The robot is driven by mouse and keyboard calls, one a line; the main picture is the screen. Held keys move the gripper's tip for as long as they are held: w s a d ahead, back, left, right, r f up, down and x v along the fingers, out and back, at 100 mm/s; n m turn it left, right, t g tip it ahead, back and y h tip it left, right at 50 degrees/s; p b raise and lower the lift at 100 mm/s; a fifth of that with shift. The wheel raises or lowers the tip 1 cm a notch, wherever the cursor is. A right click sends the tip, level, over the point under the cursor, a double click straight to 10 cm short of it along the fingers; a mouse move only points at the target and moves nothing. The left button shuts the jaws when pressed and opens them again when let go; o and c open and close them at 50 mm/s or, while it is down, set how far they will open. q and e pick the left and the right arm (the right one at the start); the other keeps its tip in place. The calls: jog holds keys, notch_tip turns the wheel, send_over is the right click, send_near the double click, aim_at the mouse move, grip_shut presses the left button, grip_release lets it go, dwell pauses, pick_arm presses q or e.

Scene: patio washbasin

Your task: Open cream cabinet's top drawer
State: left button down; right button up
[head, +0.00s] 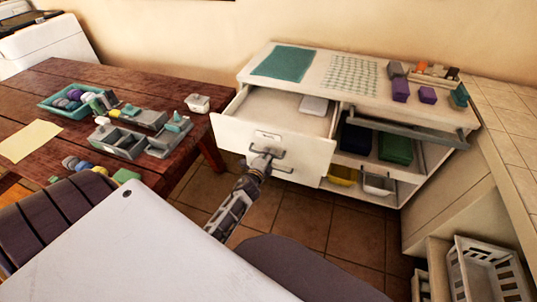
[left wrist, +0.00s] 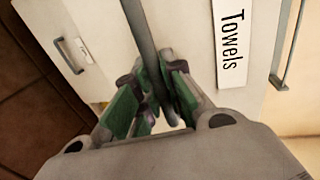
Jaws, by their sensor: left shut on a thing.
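The cream cabinet (head: 302,91) stands against the wall. Its top drawer (head: 308,150) at the left is pulled well out, and a small white item (head: 314,105) lies inside toward the back. My left gripper (head: 262,160) is at the drawer front, shut on its grey bar handle (head: 281,169). In the left wrist view the green finger pads (left wrist: 150,105) close around the bar handle (left wrist: 140,35), beside a label reading "Towels" (left wrist: 232,45). My right gripper is not in view.
A wooden table (head: 95,80) with trays stands close to the drawer's left. Open shelves with a dark green bin (head: 395,147) are at the right. A white basket (head: 485,272) is at lower right. Tiled floor (head: 300,215) lies open before the cabinet.

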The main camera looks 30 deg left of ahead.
pick_arm(q)
jog(key=c, duration=1.5)
grip_release()
jog(key=shift+s, duration=0.15)
jog(key=shift+v, duration=5.85)
